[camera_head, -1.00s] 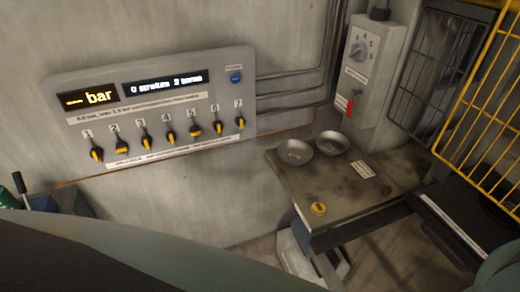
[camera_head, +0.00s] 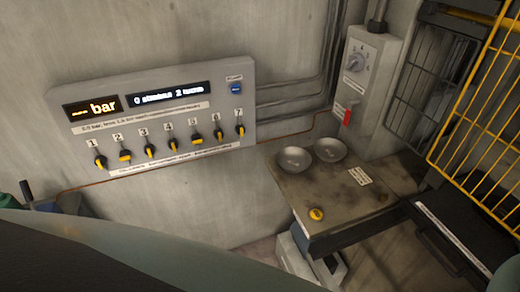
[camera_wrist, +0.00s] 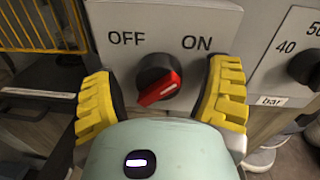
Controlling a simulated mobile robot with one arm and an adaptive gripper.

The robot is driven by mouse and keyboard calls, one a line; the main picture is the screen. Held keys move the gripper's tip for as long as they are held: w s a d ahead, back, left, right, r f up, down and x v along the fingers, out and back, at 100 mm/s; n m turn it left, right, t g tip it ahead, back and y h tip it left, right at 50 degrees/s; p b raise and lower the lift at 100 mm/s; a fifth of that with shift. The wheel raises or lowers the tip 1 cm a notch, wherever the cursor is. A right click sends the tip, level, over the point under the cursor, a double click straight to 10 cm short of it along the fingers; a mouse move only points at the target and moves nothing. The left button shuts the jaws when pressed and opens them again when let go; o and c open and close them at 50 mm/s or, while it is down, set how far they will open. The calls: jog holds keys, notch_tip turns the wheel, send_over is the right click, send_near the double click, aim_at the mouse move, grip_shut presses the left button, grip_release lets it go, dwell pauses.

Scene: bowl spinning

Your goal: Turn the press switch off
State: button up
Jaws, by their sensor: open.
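The press switch (camera_wrist: 159,82) is a round black knob with a red bar handle, on a light grey panel (camera_wrist: 163,18) marked OFF at left and ON at right. It shows in the wrist view only. The red bar lies slanted, from lower left to upper right. My gripper (camera_wrist: 162,93) is open, with one yellow ribbed finger on each side of the knob. Gaps show between the knob and both fingers, so neither seems to touch it. Whether the fingertips reach knob depth is hard to tell. My gripper is not in the head view.
Another black knob (camera_wrist: 306,67) with a number scale is right of the switch. A yellow cage (camera_wrist: 40,22) is at left. The head view shows a wall panel with several small levers (camera_head: 150,150), and a bench (camera_head: 330,200) with two metal bowls (camera_head: 294,159).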

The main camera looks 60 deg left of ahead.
jog(key=shift+w, duration=0.1)
jog(key=shift+c, duration=0.3)
jog(key=c, duration=1.1)
jog(key=shift+c, duration=0.3)
jog(key=shift+a+f+n+b, duration=0.1)
jog(key=shift+n+b, duration=0.3)
jog(key=n+b, duration=0.3)
jog(key=b, duration=0.1)
jog(key=shift+f+n, duration=0.15)
jog(key=shift+n, duration=0.25)
jog(key=n+b, duration=0.4)
jog(key=b, duration=0.1)
jog(key=shift+g, duration=0.3)
jog(key=n+b, duration=0.6)
jog(key=b, duration=0.2)
jog(key=shift+a+h, duration=0.1)
jog(key=shift+h, duration=0.3)
jog(key=n+b, duration=0.2)
jog(key=b, duration=0.1)
jog(key=shift+r+n, duration=0.3)
jog(key=shift+n, duration=0.1)
